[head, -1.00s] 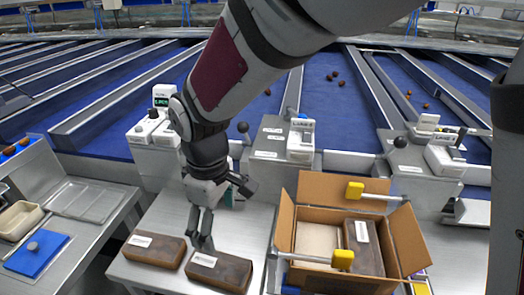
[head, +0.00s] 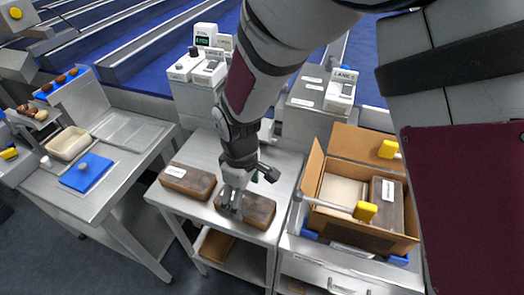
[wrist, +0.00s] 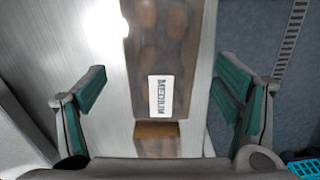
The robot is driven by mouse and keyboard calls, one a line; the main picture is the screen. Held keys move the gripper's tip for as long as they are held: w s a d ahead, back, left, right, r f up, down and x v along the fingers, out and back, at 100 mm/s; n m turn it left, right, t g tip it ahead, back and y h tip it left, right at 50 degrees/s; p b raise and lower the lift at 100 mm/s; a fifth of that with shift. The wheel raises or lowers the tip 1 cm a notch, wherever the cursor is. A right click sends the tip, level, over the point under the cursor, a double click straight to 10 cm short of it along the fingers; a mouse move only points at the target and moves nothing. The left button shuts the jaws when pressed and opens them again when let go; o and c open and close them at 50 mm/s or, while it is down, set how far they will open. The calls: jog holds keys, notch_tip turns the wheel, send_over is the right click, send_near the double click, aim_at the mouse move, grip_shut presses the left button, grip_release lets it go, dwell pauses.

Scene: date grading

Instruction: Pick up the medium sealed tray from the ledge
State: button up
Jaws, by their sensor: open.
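The medium sealed tray (head: 258,212) is a dark brown block lying on the grey ledge (head: 208,150), the right one of two alike trays. In the wrist view the tray (wrist: 165,45) runs up the middle, with a white label reading MEDIUM. My gripper (head: 231,204) is over this tray's left part in the head view and hides some of it. In the wrist view my gripper (wrist: 160,90) is open, with one green-padded finger on each side of the tray and gaps between. Contact cannot be seen.
Another brown tray (head: 188,181) lies left of it. An open carton (head: 313,180) holding trays stands to the right, with yellow-ended bars beside it. A brown box (head: 217,245) is on the shelf below. A side bench (head: 110,178) stands at left.

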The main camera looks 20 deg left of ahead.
aim_at(245, 200)
jog(key=shift+f, duration=1.7)
jog(key=c, duration=1.4)
jog(key=shift+o, duration=0.2)
jog(key=shift+r, duration=0.1)
